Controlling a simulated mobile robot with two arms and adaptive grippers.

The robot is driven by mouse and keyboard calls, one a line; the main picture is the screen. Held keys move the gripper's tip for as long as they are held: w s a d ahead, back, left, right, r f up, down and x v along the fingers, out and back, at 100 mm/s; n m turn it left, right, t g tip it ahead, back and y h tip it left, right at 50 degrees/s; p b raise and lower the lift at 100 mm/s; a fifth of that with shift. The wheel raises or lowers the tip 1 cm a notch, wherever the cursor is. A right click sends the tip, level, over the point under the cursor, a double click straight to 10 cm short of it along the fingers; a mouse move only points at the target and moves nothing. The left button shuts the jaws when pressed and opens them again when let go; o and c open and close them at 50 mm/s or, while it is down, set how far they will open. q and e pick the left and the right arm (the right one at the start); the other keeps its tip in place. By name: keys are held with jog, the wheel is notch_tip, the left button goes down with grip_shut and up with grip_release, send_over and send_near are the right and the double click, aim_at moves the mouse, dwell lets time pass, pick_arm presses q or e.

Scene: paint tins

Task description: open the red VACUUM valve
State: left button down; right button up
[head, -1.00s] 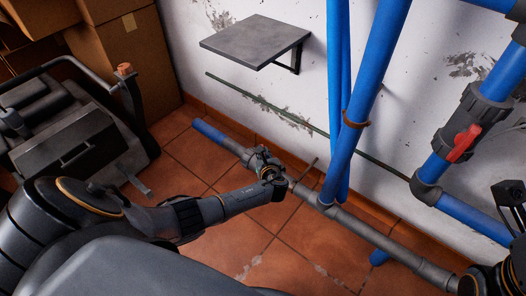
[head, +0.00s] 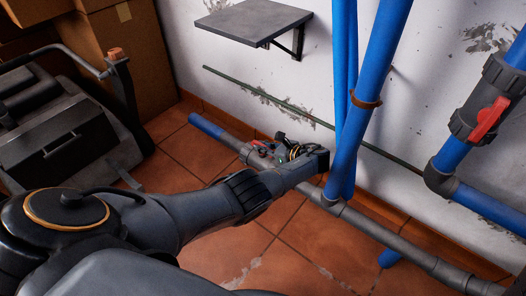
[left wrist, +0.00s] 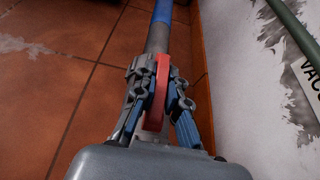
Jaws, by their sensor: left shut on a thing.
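The red valve handle (left wrist: 161,82) lies between the two fingers of my left gripper (left wrist: 158,92) in the left wrist view. The gripper is shut on it. The handle looks narrow and edge-on, roughly in line with the pipe behind it. Lettering starting "VACU" shows on the wall at the right edge of that view. In the head view my left gripper (head: 272,147) is at the low grey pipe by the wall, and only a bit of red shows there. My wrist hides most of the valve body. My right gripper is out of view.
Another red-handled valve (head: 489,118) sits on a blue pipe at the right. Thick blue pipes (head: 372,80) rise just right of my left gripper. A grey shelf (head: 253,20) juts from the wall above. A dark toolbox (head: 58,140) stands at the left. Tiled floor is open in front.

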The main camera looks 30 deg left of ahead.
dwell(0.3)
pick_arm(q)
jog(key=c, duration=1.4)
grip_release()
jog(key=shift+a, duration=0.1)
jog(key=shift+r, duration=0.15)
notch_tip(320, 180, up, 10)
jog(key=shift+f, duration=0.1)
jog(key=shift+s, duration=0.1)
